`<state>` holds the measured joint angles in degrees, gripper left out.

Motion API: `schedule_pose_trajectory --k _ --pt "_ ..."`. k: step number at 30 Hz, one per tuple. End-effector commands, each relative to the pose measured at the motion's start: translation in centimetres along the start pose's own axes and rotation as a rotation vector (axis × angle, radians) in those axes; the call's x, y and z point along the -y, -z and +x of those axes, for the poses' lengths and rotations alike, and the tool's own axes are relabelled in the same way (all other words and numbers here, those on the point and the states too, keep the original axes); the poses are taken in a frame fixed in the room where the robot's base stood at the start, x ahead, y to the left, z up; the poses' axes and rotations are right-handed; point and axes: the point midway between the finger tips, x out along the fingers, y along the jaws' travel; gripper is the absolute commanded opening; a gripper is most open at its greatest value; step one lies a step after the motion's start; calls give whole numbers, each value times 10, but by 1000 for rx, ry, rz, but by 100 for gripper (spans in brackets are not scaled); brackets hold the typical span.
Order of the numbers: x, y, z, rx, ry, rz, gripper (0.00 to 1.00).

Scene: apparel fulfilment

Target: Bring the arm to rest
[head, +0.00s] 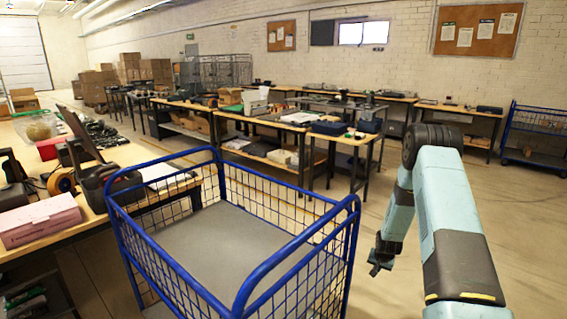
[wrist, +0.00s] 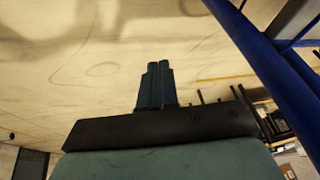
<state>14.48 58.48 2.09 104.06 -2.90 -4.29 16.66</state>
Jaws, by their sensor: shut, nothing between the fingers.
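My arm is raised and bent at the right of the head view, with its forearm hanging down. My gripper (head: 376,268) hangs low, just to the right of the blue wire cart (head: 352,215). In the wrist view, my gripper (wrist: 157,68) shows its two dark fingers side by side, shut with nothing between them. Bare floor lies beyond the fingertips. A blue rail of the cart (wrist: 265,65) crosses the right of the wrist view, apart from the fingers.
A table (head: 20,252) with a pink box (head: 40,220) and tools stands at the left, close to the cart. Work tables (head: 345,140) fill the middle distance. Another blue cart (head: 535,135) stands at the far right. The floor (head: 530,235) right of my arm is clear.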

Motion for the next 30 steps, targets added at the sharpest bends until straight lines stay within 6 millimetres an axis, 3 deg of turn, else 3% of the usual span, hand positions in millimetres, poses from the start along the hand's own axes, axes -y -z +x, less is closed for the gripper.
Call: schedule_pose_trajectory --k 1,6,15,22,30 --pt "7 10 -22 -8 2 -12 0" --pt "24 29 -84 -14 4 -48 0" --pt "48 46 -196 -28 7 -110 0" --pt "62 44 -280 -38 10 -155 0" --pt "70 26 -374 -48 15 -206 0"
